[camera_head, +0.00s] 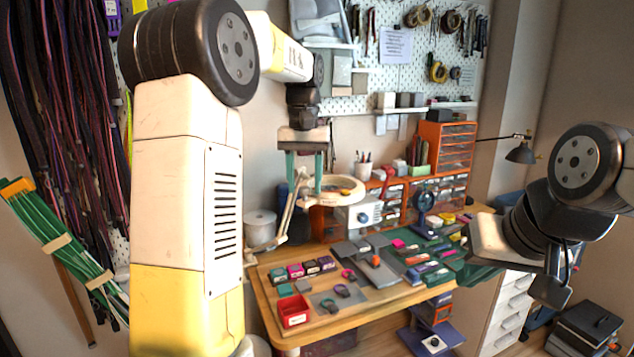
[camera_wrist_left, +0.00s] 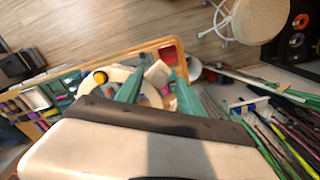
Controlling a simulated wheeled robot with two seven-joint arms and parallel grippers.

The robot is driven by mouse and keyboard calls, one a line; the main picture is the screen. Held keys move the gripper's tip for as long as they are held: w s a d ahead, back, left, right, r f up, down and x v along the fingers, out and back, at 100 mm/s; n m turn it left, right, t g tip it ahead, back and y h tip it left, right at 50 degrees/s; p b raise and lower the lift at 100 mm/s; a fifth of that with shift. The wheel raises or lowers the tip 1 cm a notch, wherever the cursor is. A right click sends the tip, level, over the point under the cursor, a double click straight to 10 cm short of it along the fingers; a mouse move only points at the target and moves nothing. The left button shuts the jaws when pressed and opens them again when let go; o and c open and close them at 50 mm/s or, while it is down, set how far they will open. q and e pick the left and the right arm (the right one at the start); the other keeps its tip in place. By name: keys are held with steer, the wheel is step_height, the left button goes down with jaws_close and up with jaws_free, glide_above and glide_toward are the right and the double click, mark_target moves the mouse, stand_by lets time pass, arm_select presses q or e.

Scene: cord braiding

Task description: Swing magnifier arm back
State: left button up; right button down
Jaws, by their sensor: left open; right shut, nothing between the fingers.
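The magnifier (camera_head: 338,190) is a pale ring-shaped head on a jointed cream arm (camera_head: 291,210) above the back left of the workbench. My left gripper (camera_head: 305,186) is open, with its teal fingers pointing down at the magnifier arm, just left of the ring. In the left wrist view the open fingers (camera_wrist_left: 160,88) stand either side of a pale part, with the ring (camera_wrist_left: 114,76) partly hidden behind the left finger. I cannot tell whether they touch it. My right gripper (camera_head: 488,242) is shut and empty beyond the bench's right side; its fingers are hard to make out.
The wooden workbench (camera_head: 262,300) carries a red bin (camera_head: 293,310), small coloured blocks and grey plates. A white spool (camera_head: 260,228) stands at its back left. Orange drawers (camera_head: 447,150) stand behind. Cords (camera_head: 60,110) hang at the left, and a black lamp (camera_head: 522,153) is at right.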

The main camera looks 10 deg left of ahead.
arm_select(q)
jaws_close()
stand_by(1.4)
